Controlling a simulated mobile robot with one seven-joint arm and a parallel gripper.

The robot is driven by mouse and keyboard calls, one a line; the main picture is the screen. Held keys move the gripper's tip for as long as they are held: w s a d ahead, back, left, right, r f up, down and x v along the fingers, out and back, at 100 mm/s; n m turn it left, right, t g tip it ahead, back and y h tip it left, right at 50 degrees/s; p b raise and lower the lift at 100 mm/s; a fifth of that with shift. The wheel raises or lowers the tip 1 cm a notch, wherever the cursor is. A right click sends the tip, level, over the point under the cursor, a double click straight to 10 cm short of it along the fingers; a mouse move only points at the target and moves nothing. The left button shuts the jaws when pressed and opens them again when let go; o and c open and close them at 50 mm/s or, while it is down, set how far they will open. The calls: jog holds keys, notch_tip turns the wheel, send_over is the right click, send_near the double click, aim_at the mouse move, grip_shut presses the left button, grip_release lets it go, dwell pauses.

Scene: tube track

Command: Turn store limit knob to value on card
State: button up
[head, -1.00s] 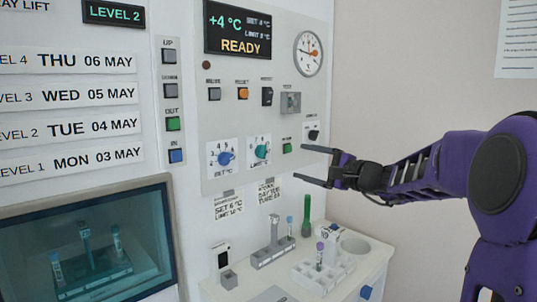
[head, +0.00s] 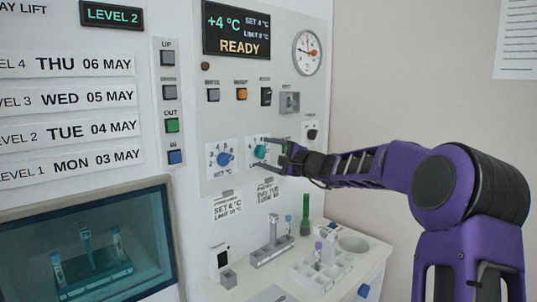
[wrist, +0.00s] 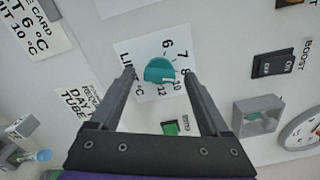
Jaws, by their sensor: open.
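The teal limit knob (head: 261,152) sits on a white dial plate on the panel; it also shows in the wrist view (wrist: 160,70), with dial numbers around it such as 6, 7, 8, 10 and 12. My gripper (head: 271,155) is open in front of the knob. In the wrist view its two fingers (wrist: 163,80) stand to either side of the knob, apparently apart from it. The card (head: 228,208) below the panel reads SET 6 °C, LIMIT 10 °C; part of it shows in the wrist view (wrist: 30,25). The display (head: 237,30) reads +4 °C, SET 4 °C, LIMIT 8 °C, READY.
The blue set knob (head: 225,159) is just left of the teal one. A green button (wrist: 170,127) lies close to my fingers in the wrist view. A boost switch (wrist: 272,66) and a round gauge (head: 307,53) are farther off. A shelf with tube racks (head: 322,268) stands below.

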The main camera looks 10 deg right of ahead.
jog(key=shift+c, duration=0.2)
grip_shut()
jog(key=shift+m, duration=0.4)
jog(key=m+p, duration=0.1)
jog(key=m, duration=0.2)
jog(key=shift+m, duration=0.3)
jog(key=shift+m+p, duration=0.75)
jog(key=shift+m, duration=0.95)
jog(key=shift+f, duration=0.1)
jog(key=shift+o, duration=0.2)
grip_release()
